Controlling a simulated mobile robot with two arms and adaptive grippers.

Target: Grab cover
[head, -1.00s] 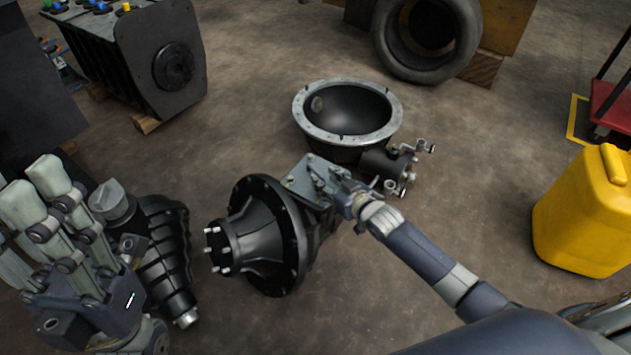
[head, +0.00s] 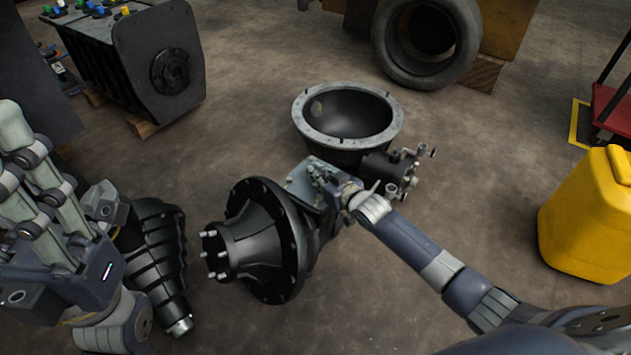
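No part is marked as the cover, so I cannot tell which one it is. A black bell-shaped housing (head: 345,150) with a grey flanged rim lies open side up at the middle. A black flanged hub (head: 262,245) with studs lies in front of it. My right gripper (head: 318,180) is at the hub's upper right side, close to or touching it; its fingers are hidden. A black ribbed part (head: 160,255) lies at left. My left gripper (head: 65,185) is beside it, raised, with fingers extended and apart; nothing shows between them.
A small black cylinder with metal fittings (head: 390,172) lies right of the housing. A yellow canister (head: 585,225) stands at right, near a red trolley (head: 612,105). A tyre (head: 420,60) and a battery box (head: 150,75) stand behind. The floor between is clear.

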